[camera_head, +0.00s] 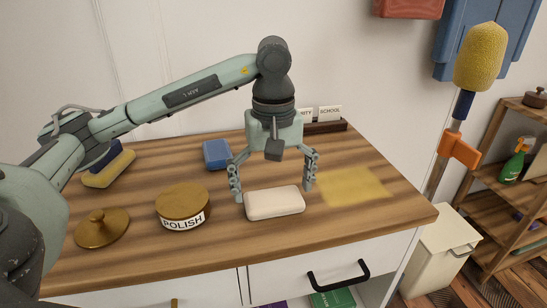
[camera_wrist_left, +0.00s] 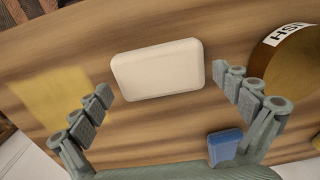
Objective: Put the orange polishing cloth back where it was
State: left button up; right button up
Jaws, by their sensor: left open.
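I cannot make out a clear orange polishing cloth. A flat, soft-edged yellow patch (camera_head: 353,187) lies on the wooden top, right of my left gripper; it also shows at the left of the left wrist view (camera_wrist_left: 48,100). I cannot tell whether it is a cloth or a mark. My left gripper (camera_head: 272,188) points down, open and empty. Its fingers stand either side of a cream rounded block (camera_head: 275,204), not closed on it; the block also shows in the left wrist view (camera_wrist_left: 158,70). A brass tin labelled POLISH (camera_head: 182,205) stands left of it. My right gripper is out of view.
A brass lid (camera_head: 102,227) lies at front left. A blue block (camera_head: 216,154) and a yellow-and-blue sponge (camera_head: 108,167) lie further back. A card holder (camera_head: 325,127) stands by the wall. Right of the worktop is a pole with an orange piece (camera_head: 459,149) on it.

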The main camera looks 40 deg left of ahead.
aim_at(274, 196)
pick_arm(q)
notch_tip(274, 196, up, 7)
jog(key=shift+f+p, duration=0.2)
jog(key=shift+p, duration=0.4)
notch_tip(274, 196, up, 5)
jog(key=shift+f+p, duration=0.15)
jog(key=shift+p, duration=0.5)
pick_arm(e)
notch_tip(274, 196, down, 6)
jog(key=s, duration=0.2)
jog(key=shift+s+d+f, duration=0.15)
pick_arm(q)
jog(key=shift+c, duration=0.6)
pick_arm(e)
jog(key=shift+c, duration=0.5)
